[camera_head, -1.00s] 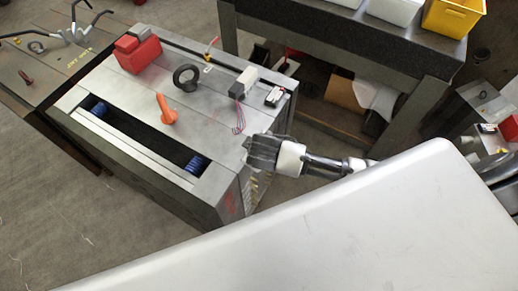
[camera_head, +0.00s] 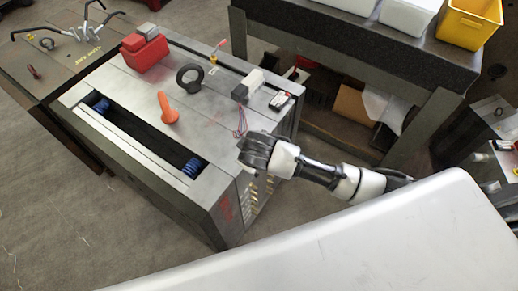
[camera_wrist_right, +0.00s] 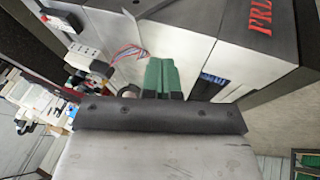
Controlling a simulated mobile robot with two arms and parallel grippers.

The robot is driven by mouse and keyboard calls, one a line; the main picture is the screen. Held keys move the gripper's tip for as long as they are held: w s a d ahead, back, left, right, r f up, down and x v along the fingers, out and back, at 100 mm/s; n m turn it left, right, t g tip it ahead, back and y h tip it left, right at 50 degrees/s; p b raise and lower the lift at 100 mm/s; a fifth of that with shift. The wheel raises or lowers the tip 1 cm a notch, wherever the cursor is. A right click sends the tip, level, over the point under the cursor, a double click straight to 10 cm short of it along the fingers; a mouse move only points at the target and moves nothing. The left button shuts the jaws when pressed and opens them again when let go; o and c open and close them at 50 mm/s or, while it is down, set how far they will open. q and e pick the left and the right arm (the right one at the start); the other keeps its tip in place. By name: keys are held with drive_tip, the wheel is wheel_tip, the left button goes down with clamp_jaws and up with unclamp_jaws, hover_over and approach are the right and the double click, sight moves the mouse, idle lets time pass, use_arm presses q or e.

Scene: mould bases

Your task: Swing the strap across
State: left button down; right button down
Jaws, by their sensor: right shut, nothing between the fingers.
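The grey steel mould base (camera_head: 135,79) stands left of centre in the head view, with a long slot holding blue springs. I cannot clearly pick out the strap in either view. My right gripper (camera_head: 251,152) is at the near right corner of the mould base. In the right wrist view its green fingertips (camera_wrist_right: 160,78) are together and empty, in front of the steel side of the mould base (camera_wrist_right: 215,45). Whether they touch it I cannot tell. My left gripper is out of view.
On the mould base lie a red block (camera_head: 145,53), a black ring (camera_head: 190,77), an orange-handled tool (camera_head: 168,108) and a grey-white block (camera_head: 247,85). A dark bench (camera_head: 340,35) with white bins and a yellow bin (camera_head: 470,22) stands behind. Bare floor lies at left front.

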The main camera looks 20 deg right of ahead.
drive_tip(key=shift+w+d+f+p, duration=0.15)
drive_tip(key=shift+w+d+f, duration=0.4)
drive_tip(key=shift+w+f, duration=0.65)
drive_tip(key=shift+w+d+f+p, duration=0.2)
drive_tip(key=shift+w+d+f, duration=0.45)
drive_tip(key=shift+f, duration=0.9)
drive_tip(key=shift+w+d+f+p, duration=0.15)
drive_tip(key=shift+w+d+f, duration=0.3)
drive_tip(key=shift+w+f, duration=0.75)
drive_tip(key=shift+s+f, duration=0.15)
drive_tip(key=shift+f, duration=0.05)
drive_tip(key=shift+w+d+f, duration=0.2)
drive_tip(key=shift+w+d, duration=0.3)
drive_tip(key=shift+d, duration=0.2)
